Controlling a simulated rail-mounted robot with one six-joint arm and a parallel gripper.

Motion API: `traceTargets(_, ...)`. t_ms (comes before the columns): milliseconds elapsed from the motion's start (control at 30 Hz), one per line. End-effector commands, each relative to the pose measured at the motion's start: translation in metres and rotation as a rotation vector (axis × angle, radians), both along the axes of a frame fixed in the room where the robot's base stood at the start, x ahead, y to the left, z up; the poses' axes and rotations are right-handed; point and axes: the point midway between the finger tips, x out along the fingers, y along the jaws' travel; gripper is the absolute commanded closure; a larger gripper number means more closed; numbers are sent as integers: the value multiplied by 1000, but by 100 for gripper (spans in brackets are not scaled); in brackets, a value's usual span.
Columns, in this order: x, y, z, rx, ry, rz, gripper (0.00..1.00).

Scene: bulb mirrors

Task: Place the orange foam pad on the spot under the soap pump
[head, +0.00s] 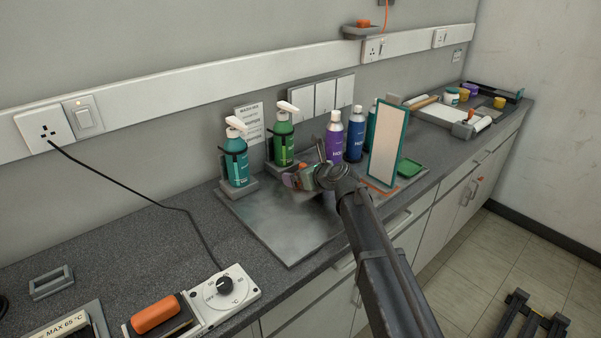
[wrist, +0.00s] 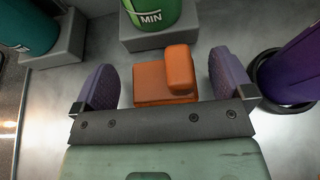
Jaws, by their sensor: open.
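An orange foam pad (wrist: 150,82), a flat square with a raised block at one side, shows in the wrist view. My gripper (wrist: 165,82) is open, with purple fingers on both sides of the pad and a small gap to each. In the head view my gripper (head: 296,180) is over the back of the grey metal sheet and mostly hides the pad. A green pump bottle (head: 283,143) with a white nozzle stands in a grey holder (wrist: 160,36) just behind the pad. A teal pump bottle (head: 236,162) stands to its left. I cannot tell which is the soap pump.
The metal sheet (head: 275,232) is bare in front. A purple bottle (head: 334,138) stands close right of my gripper, and it shows in the wrist view (wrist: 295,72). A blue bottle (head: 355,136) and a teal-framed mirror (head: 386,145) stand further right. A dial box (head: 225,287) is front left.

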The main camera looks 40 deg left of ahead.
Motion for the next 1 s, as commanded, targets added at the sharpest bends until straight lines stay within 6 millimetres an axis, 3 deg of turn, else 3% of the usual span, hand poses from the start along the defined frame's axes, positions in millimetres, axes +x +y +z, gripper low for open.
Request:
traceTargets(400,-20,-93,43,0,-1,-2,1)
traceTargets(533,-22,-103,45,0,1,0,1)
traceTargets(767,-21,-103,43,0,1,-1,1)
traceTargets(833,-13,-110,43,0,0,-15,1)
traceTargets(867,-4,-118,43,0,0,-30,1)
traceTargets(933,23,-154,43,0,1,-90,1)
traceTargets(967,35,-179,43,-1,-1,-126,1)
traceTargets(1000,50,-218,41,-15,-10,-179,1)
